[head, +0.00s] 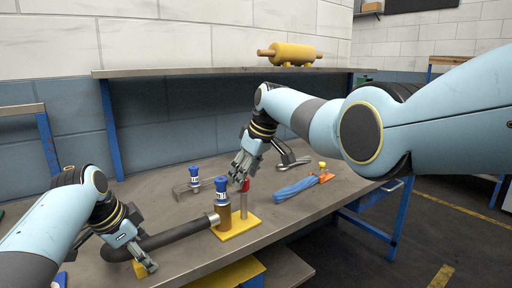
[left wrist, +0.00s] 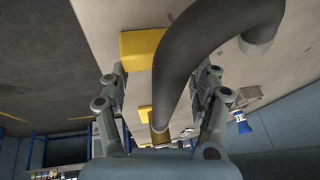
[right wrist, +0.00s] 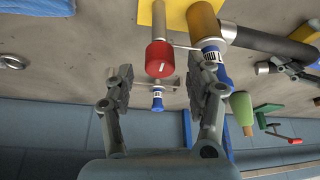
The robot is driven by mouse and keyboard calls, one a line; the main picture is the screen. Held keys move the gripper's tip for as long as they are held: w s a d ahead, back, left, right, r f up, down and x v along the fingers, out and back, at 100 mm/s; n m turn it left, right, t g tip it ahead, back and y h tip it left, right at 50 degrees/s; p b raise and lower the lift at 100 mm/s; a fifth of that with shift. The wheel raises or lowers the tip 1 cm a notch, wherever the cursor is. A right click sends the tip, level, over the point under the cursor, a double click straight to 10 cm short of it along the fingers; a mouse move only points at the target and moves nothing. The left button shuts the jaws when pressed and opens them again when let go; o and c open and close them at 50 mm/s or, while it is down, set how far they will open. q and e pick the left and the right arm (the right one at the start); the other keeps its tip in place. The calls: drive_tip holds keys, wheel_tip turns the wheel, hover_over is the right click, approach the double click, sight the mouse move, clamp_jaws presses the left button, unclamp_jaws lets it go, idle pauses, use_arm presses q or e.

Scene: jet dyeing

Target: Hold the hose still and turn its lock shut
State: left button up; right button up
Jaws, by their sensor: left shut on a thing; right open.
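The black hose (head: 165,238) lies along the bench and ends in a metal coupling (head: 213,218) at a brass fitting (head: 223,214). The fitting stands on a yellow base plate (head: 238,228) and carries a blue cap (head: 221,184). A red knob (head: 245,185) on a grey post stands beside it, with a white mark on top in the right wrist view (right wrist: 160,58). I cannot tell which part is the lock. My left gripper (head: 141,252) is shut on the hose, which runs between its fingers in the left wrist view (left wrist: 185,70). My right gripper (right wrist: 160,84) is open and empty, near the red knob.
A yellow block (left wrist: 141,45) lies by the left gripper. Another blue-capped piece (head: 194,173) stands behind the fitting. A blue bundle (head: 296,188) lies to the right, with a metal tool (head: 293,161) behind it. A yellow roller (head: 290,52) rests on the raised shelf.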

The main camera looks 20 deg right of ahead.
use_arm(q)
drive_tip(key=shift+s+f, duration=0.1)
drive_tip(key=shift+f, duration=0.05)
use_arm(e)
drive_tip(key=v, duration=1)
drive_tip(key=shift+f, duration=0.1)
use_arm(q)
drive_tip(key=o, duration=1.5)
